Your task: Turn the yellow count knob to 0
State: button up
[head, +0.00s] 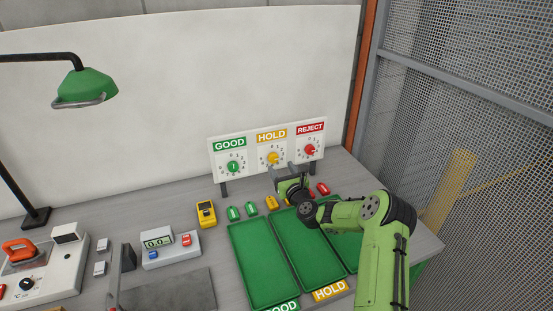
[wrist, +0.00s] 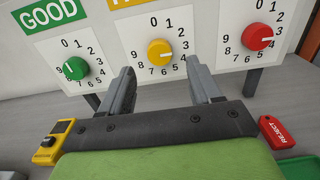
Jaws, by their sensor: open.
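The yellow count knob (wrist: 160,52) sits in the middle of the HOLD dial, ringed by digits, in the wrist view. It also shows on the panel in the head view (head: 273,158). In the head view my gripper (head: 288,170) is just in front of the panel, low at the HOLD dial.
The green knob (wrist: 75,68) is at left and the red knob (wrist: 257,37) at right on the same panel. Green trays (head: 262,262), small green, yellow and red tagged pieces, and a yellow meter (head: 206,213) lie on the bench. A mesh fence (head: 470,90) stands at right.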

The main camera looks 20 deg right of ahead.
aim_at(274, 159)
jog(key=w, duration=0.5)
jog(key=shift+w, duration=0.4)
jog(key=c, duration=1)
